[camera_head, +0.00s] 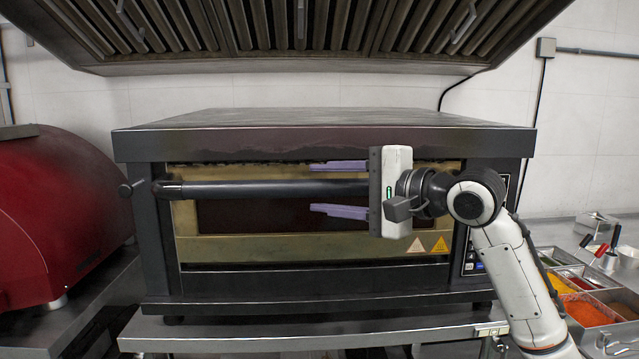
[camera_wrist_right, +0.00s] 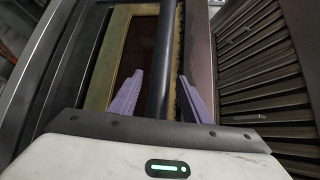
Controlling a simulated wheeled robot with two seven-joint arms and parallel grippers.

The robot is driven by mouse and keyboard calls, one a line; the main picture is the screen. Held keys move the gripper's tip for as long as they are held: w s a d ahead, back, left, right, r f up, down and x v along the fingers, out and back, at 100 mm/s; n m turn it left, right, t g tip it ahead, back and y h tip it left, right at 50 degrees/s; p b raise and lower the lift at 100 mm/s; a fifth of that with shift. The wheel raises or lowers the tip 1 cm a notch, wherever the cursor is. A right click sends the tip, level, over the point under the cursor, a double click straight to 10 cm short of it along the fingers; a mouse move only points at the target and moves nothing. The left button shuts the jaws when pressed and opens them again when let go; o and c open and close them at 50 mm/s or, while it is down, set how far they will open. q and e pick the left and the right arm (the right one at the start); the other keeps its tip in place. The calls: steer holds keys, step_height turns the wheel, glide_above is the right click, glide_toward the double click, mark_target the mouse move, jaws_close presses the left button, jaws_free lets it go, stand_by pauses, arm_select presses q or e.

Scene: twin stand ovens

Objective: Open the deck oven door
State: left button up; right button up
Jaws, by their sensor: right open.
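The deck oven (camera_head: 320,140) stands in the middle of the head view, with a dark top and frame. Its brass-coloured door (camera_head: 300,247) is shut, with a dark window in it. A long black bar handle (camera_head: 265,189) runs across the upper part of the door. My right gripper (camera_head: 340,189) is in front of the door's right half, its purple fingers open, one above and one below the handle. In the right wrist view the handle (camera_wrist_right: 162,65) runs between the two open fingers (camera_wrist_right: 156,100), with gaps on both sides. My left gripper is not in view.
A vent hood (camera_head: 300,65) hangs above the oven. A red rounded oven (camera_head: 65,220) stands close on the left. Ingredient trays (camera_head: 590,312) sit on the counter at the right. A metal stand (camera_head: 250,335) carries the oven.

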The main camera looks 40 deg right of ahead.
steer(key=shift+x, duration=0.85)
steer(key=shift+f, duration=0.1)
jaws_close()
